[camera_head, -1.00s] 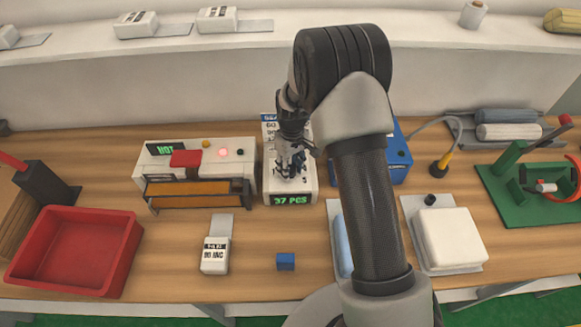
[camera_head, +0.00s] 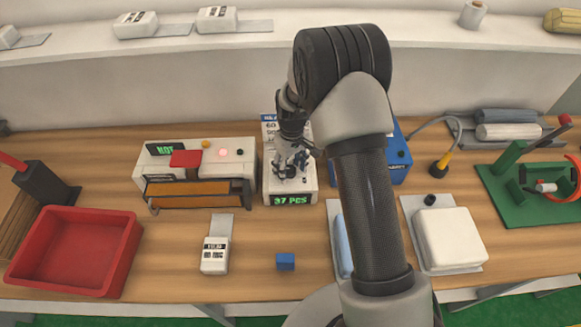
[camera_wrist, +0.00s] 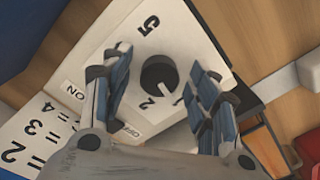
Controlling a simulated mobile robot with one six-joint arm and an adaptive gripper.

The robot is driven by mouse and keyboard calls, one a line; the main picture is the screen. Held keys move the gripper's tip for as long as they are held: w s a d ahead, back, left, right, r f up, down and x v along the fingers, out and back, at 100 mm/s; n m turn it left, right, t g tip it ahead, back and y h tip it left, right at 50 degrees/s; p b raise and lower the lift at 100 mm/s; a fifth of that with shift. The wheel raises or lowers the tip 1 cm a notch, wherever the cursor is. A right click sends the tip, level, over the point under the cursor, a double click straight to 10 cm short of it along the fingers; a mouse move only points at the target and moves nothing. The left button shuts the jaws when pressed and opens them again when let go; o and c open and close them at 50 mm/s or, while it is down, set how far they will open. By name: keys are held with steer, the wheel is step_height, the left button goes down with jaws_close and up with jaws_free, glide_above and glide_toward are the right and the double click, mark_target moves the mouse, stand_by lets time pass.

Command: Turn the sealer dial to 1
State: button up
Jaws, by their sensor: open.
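The dial (camera_wrist: 158,75) is a round black knob with a pale pointer mark, on a white panel (camera_wrist: 115,50) in the wrist view. The numbers 5 and 2 are printed beside it; a 1 is not readable. My gripper (camera_wrist: 161,70) is open, with one blue-grey finger on each side of the dial. I cannot tell whether the fingers touch it. In the head view my gripper (camera_head: 292,163) is over the white box (camera_head: 272,187) with the green "37 PCS" display, and its fingers partly cover the box top.
A red tray (camera_head: 65,285), white packet (camera_head: 214,256) and blue cube (camera_head: 285,261) are nearer. A card with numbers (camera_wrist: 30,135) adjoins the panel.

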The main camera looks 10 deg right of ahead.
steer(key=shift+r, duration=0.1)
step_height(320, 180, up, 12)
steer(key=shift+d, duration=0.15)
stand_by(0.6)
step_height(320, 180, up, 8)
steer(key=m+t, duration=0.1)
glide_above(291, 169)
steer(key=s, duration=0.4)
steer(key=s+r+m+t, duration=0.1)
steer(key=s+r, duration=0.6)
steer(key=s, duration=0.2)
steer(key=s+r+m+t+b, duration=0.1)
steer(key=s+m+t, duration=0.1)
steer(key=s, duration=1.5)
steer(key=shift+s+m+t, duration=0.25)
steer(key=shift+m+t, duration=0.05)
steer(key=shift+m, duration=0.2)
steer(key=shift+d, duration=0.1)
steer(key=shift+c, duration=0.3)
